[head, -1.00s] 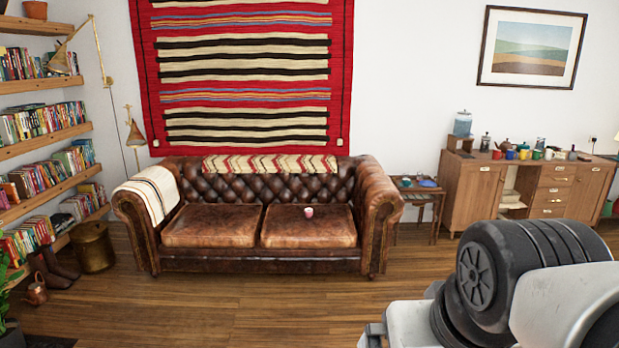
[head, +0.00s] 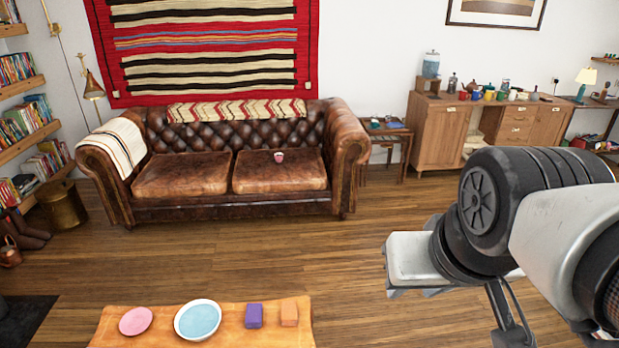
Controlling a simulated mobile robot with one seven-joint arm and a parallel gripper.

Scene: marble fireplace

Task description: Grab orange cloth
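A small folded orange cloth (head: 289,313) lies at the right end of a wooden tabletop (head: 105,335) at the bottom of the head view. A folded purple cloth (head: 254,316) lies just left of it, apart from it. My gripper (head: 420,292) is at the right, at the end of my grey and black arm. It appears up and to the right of the orange cloth, well apart from it. Its fingers are too small and partly hidden to tell whether they are open or shut.
A blue-and-white bowl (head: 198,320) and a pink plate (head: 136,321) stand on the same tabletop, left of the cloths. A brown leather sofa (head: 240,205) with a small cup (head: 279,156) stands beyond. Open wooden floor (head: 290,262) lies between.

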